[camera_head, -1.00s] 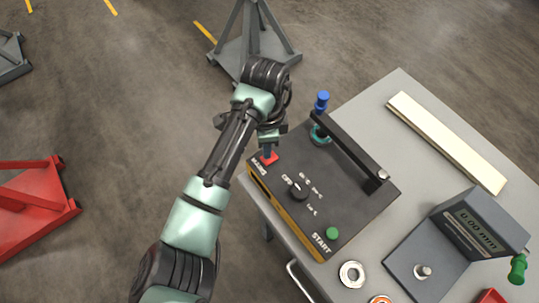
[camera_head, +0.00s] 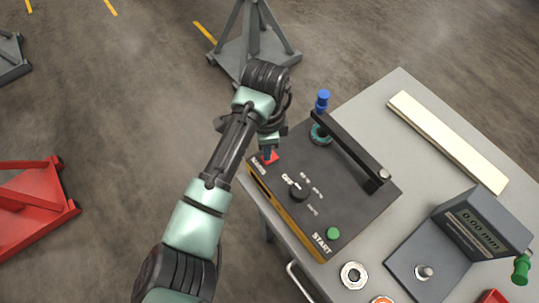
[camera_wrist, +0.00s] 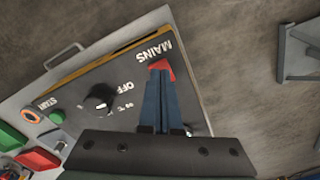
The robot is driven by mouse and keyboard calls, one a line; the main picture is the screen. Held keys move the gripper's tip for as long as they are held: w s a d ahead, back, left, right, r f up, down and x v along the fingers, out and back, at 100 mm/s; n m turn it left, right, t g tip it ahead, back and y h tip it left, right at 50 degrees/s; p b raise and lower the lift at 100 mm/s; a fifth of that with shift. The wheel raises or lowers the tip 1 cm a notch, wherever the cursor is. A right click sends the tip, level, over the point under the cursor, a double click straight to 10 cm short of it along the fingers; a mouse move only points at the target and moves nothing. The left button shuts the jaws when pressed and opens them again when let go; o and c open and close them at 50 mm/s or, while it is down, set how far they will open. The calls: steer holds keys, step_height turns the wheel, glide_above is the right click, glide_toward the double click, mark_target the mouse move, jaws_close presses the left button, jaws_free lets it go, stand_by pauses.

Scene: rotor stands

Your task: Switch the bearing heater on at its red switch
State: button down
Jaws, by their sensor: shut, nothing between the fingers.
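The bearing heater (camera_head: 335,195) is a dark box with a yellow side, standing at the near left corner of the grey table. Its red switch (camera_head: 270,158), marked MAINS, is at the box's left corner. My gripper (camera_head: 267,152) is shut and empty, its fingertips at the red switch. In the wrist view the shut fingers (camera_wrist: 161,75) overlap the red switch (camera_wrist: 163,66) and hide part of it. I cannot tell whether they press on it or which way the switch is set. A black knob (camera_head: 298,192) marked OFF and a green START button (camera_head: 333,233) are on the same panel.
A dark bar with a blue-handled part (camera_head: 322,102) stands across the heater's back. A gauge reading 0.00 mm (camera_head: 480,228), a pale bar (camera_head: 446,140) and a bearing ring (camera_head: 354,275) are on the table. Red (camera_head: 38,200) and grey (camera_head: 255,45) stands are on the floor.

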steer(key=shift+f+b, duration=0.4)
steer(key=shift+f, duration=0.3)
stand_by(0.3)
step_height(320, 180, up, 7)
steer(key=p, duration=0.6)
steer(key=shift+p, duration=0.4)
